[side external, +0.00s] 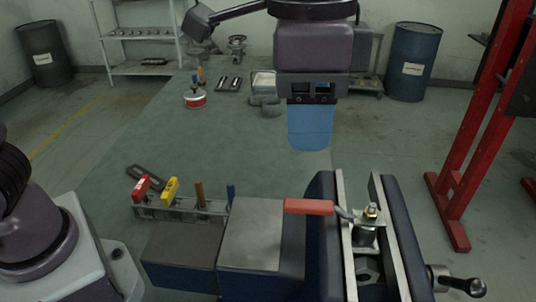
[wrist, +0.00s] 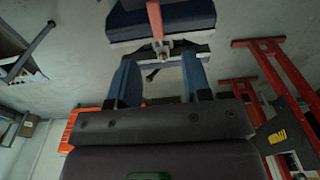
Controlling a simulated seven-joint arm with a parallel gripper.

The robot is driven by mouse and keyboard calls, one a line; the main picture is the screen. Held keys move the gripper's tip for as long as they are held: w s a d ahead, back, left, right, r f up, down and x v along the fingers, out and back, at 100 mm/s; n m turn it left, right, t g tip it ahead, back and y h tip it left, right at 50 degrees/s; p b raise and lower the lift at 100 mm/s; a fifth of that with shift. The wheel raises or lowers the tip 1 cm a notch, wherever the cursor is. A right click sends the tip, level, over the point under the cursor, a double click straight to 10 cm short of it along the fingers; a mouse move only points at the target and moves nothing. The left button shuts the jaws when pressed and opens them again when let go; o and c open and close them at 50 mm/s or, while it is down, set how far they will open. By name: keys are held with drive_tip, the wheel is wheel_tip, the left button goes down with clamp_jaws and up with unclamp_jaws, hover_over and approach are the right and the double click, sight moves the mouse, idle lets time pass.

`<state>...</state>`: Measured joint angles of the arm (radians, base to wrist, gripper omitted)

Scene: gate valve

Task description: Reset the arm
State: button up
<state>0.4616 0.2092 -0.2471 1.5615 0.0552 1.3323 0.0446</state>
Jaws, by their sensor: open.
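My gripper (side external: 311,127) hangs high over the far part of the bench in the side view, blue fingers pointing down, apart from everything. In the wrist view its two blue fingers (wrist: 158,75) stand apart with nothing between them. A metal valve (side external: 368,230) with a brass nut is held between the jaws of a blue vise (side external: 400,240) at the front right. Its red handle (side external: 308,207) points left, across the near jaw. The wrist view also shows the red handle (wrist: 154,20) and the vise (wrist: 190,18), beyond the fingertips.
A rack (side external: 180,210) with red, yellow and other handled tools stands left of the vise. A red-and-white tin (side external: 195,99) and a tray (side external: 263,82) sit farther back. The middle of the green bench top (side external: 230,145) is clear. A red frame (side external: 480,130) stands at right.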

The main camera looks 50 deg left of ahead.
drive_tip(key=s+a+f+n+t, duration=0.1)
drive_tip(key=s+a+n, duration=0.3)
drive_tip(key=a, duration=0.8)
drive_tip(key=s+a+f+n+t, duration=0.1)
drive_tip(key=s+a+n+t, duration=0.3)
drive_tip(key=s+a, duration=0.3)
drive_tip(key=a, duration=0.5)
drive_tip(key=shift+s+a+f+n, duration=0.2)
drive_tip(key=shift+a+f+n, duration=0.05)
drive_tip(key=shift+n, duration=0.15)
